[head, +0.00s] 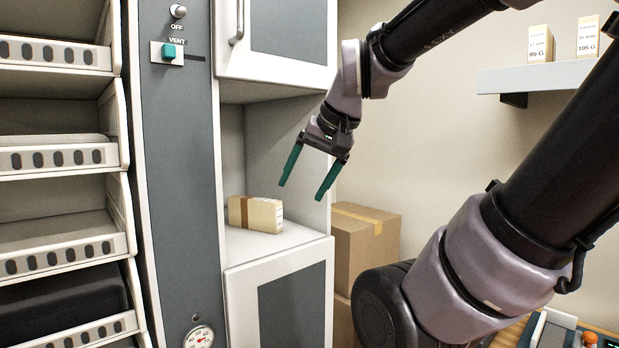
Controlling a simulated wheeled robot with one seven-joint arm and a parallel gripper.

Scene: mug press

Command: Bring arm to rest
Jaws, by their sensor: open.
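My gripper (307,180) hangs in front of the open cabinet niche (283,237), up and to the right of the small box on its floor. Its two green fingers are spread apart, with nothing between them. My arm comes in from the upper right and bends down at the wrist. The small cream box (257,214) with a brown band lies in the niche, apart from the fingers.
A grey panel with a VENT switch (169,52) and a dial (199,338) stands left of the cabinet. Slotted trays (58,157) fill the far left. Cardboard boxes (366,245) stand right of the cabinet. A wall shelf (535,77) holds two small boxes.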

